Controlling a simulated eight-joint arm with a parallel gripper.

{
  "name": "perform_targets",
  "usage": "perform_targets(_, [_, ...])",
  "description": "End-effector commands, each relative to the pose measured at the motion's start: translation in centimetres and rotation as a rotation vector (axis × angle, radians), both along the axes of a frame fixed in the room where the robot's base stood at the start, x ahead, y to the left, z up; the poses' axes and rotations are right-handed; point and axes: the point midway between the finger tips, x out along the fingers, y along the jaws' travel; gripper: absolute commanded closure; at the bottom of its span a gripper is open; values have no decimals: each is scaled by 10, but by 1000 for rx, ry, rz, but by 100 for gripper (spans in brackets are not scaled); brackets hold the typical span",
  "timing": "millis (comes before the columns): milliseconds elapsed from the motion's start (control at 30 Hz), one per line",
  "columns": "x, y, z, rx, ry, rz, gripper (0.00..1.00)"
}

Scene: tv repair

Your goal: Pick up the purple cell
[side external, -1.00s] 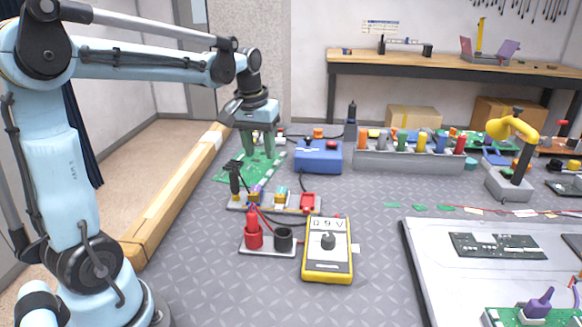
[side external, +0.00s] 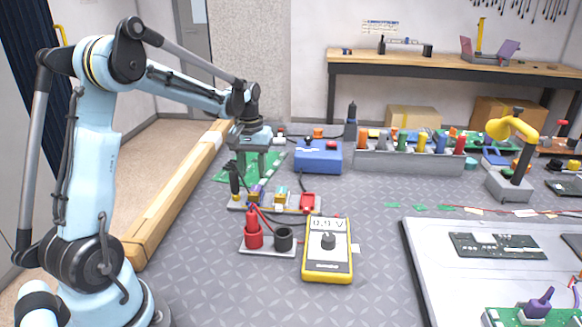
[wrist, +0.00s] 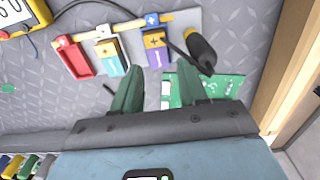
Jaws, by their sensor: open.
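The purple cell (wrist: 157,58) has a gold end and sits in a slot of a grey holder board (wrist: 186,20), between a teal-and-gold cell (wrist: 114,62) and a black probe (wrist: 200,48). In the side external view the purple cell (side external: 255,197) shows small near the left end of the board. My gripper (wrist: 158,78) is open and empty. In the wrist view its two green fingers straddle the line to the purple cell, with the tips short of it. In the side view my gripper (side external: 250,172) hangs just behind the board. Whether the fingertips touch anything cannot be told.
A red slot (side external: 308,201) is at the board's right end. A green circuit board (wrist: 222,86) lies beside my fingers. A yellow meter (side external: 327,262), red and black lead holders (side external: 268,252) and a blue box (side external: 318,157) stand nearby. A wooden rail (side external: 170,205) edges the bench.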

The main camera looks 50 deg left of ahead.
Motion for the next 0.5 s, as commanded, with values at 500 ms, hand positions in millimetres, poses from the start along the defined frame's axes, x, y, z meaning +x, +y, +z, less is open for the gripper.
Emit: perform_targets(500, [3,-1,-52,0,-1,-1,57])
